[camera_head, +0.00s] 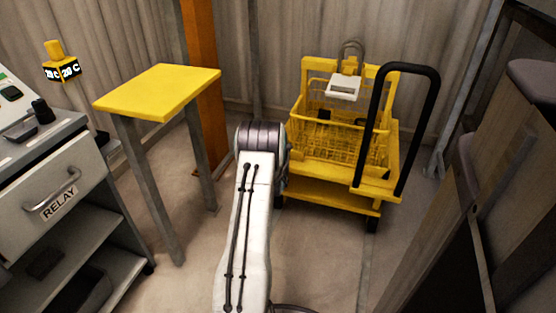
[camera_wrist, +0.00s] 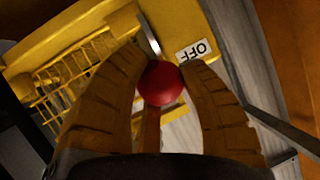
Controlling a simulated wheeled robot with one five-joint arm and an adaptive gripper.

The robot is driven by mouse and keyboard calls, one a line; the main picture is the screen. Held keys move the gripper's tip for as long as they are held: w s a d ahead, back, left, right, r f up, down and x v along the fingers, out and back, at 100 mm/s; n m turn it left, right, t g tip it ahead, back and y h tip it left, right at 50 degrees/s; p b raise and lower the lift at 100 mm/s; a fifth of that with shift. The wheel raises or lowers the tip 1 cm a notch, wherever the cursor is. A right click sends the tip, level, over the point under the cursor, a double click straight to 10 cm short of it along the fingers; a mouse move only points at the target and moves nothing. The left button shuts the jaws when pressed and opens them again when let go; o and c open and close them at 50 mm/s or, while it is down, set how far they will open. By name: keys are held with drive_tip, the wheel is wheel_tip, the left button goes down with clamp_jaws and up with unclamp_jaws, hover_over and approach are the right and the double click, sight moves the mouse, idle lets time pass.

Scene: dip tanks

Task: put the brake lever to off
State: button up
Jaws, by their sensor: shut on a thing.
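The brake lever's round red knob (camera_wrist: 163,84) is in the middle of the wrist view. My gripper (camera_wrist: 164,68) is shut on it, with one ribbed finger on each side. A reddish-brown strip shows just below the knob; I cannot tell whether it is part of the lever. A white OFF label (camera_wrist: 195,51), upside down in the picture, is on the yellow cart just above and right of the knob. In the head view, the yellow cart (camera_head: 330,188) stands beyond my arm, and my gripper and the knob are hidden there.
The cart carries a wire basket (camera_head: 345,145) and a black push handle (camera_head: 432,100). A yellow-topped table (camera_head: 158,90) and a grey RELAY cabinet (camera_head: 60,190) stand left. An orange post (camera_head: 203,90) rises behind the table. Dark furniture (camera_head: 490,180) stands right. Some floor is clear.

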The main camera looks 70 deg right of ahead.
drive_tip(key=shift+d+r, duration=0.2)
drive_tip(key=shift+r, duration=0.2)
drive_tip(key=o, duration=0.9)
drive_tip(key=shift+c, duration=0.2)
drive_tip(key=o, duration=0.4)
drive_tip(key=shift+a+f, duration=0.1)
drive_tip(key=shift+f, duration=0.1)
drive_tip(key=shift+a, duration=0.15)
drive_tip(key=shift+v, duration=5.9)
